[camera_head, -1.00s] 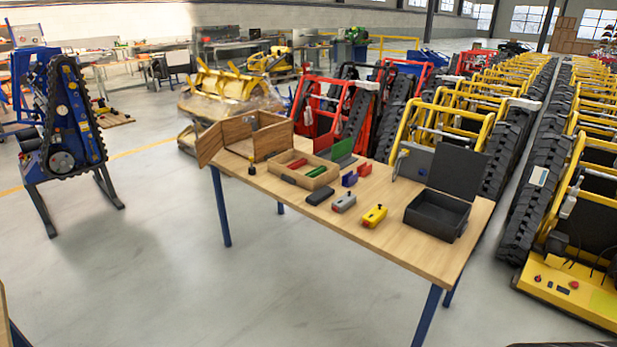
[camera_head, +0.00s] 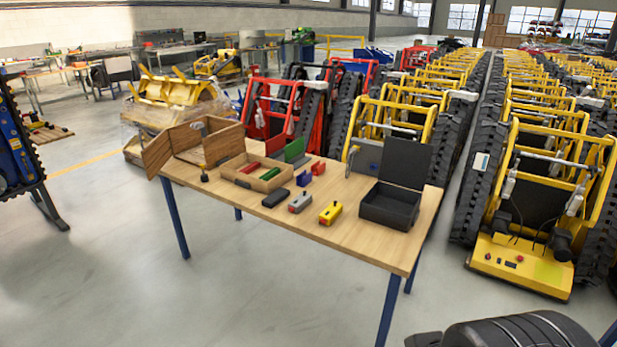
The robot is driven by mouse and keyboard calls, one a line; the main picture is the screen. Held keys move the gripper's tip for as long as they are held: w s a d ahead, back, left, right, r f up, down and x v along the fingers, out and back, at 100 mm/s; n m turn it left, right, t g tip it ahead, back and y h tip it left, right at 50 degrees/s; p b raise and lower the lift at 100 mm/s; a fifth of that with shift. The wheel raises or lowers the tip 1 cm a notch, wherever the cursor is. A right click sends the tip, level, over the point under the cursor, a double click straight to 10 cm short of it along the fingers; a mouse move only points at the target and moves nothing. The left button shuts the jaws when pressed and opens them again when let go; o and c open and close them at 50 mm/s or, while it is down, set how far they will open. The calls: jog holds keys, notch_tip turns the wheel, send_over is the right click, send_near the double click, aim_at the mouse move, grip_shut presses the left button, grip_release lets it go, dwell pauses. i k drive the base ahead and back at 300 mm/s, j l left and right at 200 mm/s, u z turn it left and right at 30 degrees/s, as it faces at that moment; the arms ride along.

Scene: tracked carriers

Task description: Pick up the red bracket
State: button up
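The red bracket (camera_head: 318,168) stands on the wooden table, toward its back edge. It is small and looks upright. A blue bracket (camera_head: 303,178) stands just in front and to the left of it, close by; I cannot tell whether they touch. My gripper is not in view, and nothing is seen holding the bracket.
The table (camera_head: 345,235) also bears an open wooden box (camera_head: 205,148), a tray (camera_head: 242,182) with red and green pieces, a black case (camera_head: 276,198), grey (camera_head: 300,202) and yellow (camera_head: 331,213) blocks, and an open dark box (camera_head: 390,207).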

aim_at(318, 168)
jog(key=i+z, duration=0.1)
jog(key=z, duration=0.3)
jog(key=i+j+z, duration=0.1)
jog(key=z, duration=0.25)
jog(key=i+j+z, duration=0.2)
jog(key=i+j, duration=0.2)
jog(key=j, duration=0.25)
jog(key=i+j+z, duration=0.1)
jog(key=j, duration=0.25)
jog(key=i+j+z, duration=0.25)
jog(key=i+j, duration=0.15)
jog(key=j, duration=0.35)
jog(key=i+j+z, duration=0.1)
jog(key=j, duration=0.25)
jog(key=i+j+z, duration=0.1)
jog(key=j, duration=0.3)
jog(key=i+j+z, duration=0.1)
jog(key=j, duration=0.3)
jog(key=i+j, duration=0.1)
jog(key=j, duration=0.25)
jog(key=i+j, duration=0.1)
jog(key=j, duration=0.2)
jog(key=i+j, duration=0.1)
jog(key=j, duration=0.25)
jog(key=i+j, duration=0.1)
jog(key=j, duration=0.25)
